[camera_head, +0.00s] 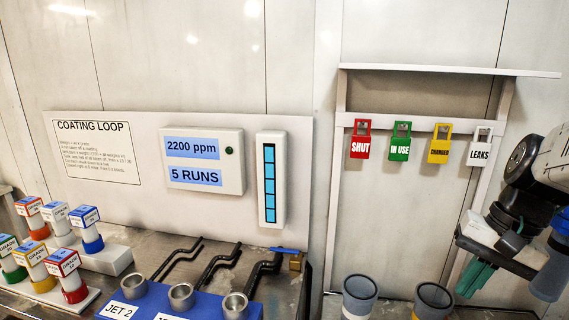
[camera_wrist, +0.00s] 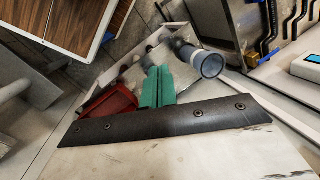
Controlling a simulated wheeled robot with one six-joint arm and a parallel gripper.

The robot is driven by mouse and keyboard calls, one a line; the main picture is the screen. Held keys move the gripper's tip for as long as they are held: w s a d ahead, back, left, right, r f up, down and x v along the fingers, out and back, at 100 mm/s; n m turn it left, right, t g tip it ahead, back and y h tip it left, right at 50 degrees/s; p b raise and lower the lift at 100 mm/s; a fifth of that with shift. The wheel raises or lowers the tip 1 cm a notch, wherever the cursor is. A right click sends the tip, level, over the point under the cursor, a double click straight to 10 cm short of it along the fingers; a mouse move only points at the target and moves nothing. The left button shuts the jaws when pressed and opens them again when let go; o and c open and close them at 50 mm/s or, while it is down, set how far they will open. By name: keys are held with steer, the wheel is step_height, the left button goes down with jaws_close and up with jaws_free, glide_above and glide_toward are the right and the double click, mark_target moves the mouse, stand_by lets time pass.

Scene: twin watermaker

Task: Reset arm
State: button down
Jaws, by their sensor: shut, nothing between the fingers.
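My gripper (camera_head: 474,277) has green fingers and hangs at the right edge of the head view, in front of the wall below the tag rack. Its fingers are together with nothing between them. In the wrist view the green fingers (camera_wrist: 157,88) point away from the camera, side by side. My arm enters from the right side of the head view. No object is held.
A rack (camera_head: 435,68) holds hanging tags: red SHUT (camera_head: 360,148), green IN USE (camera_head: 400,150), yellow CHANGED (camera_head: 439,151) and white LEAKS (camera_head: 480,154). Grey cups (camera_head: 359,296) stand below. Grade canisters (camera_head: 31,262), a blue jet block (camera_head: 205,306) and a display panel (camera_head: 202,162) are left. A red bin (camera_wrist: 108,106) lies near the fingers.

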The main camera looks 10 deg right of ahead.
steer(key=s+a+r+n+h, duration=0.2)
steer(key=s+a+n, duration=0.1)
steer(key=a+n, duration=0.5)
steer(key=shift+a+r+h, duration=0.25)
steer(key=shift+a+h, duration=0.15)
steer(key=shift+a, duration=0.85)
steer(key=c, duration=1.4)
jaws_free()
steer(key=shift+a+n, duration=0.25)
steer(key=shift+n, duration=0.05)
steer(key=shift+c, duration=0.2)
steer(key=shift+s, duration=0.1)
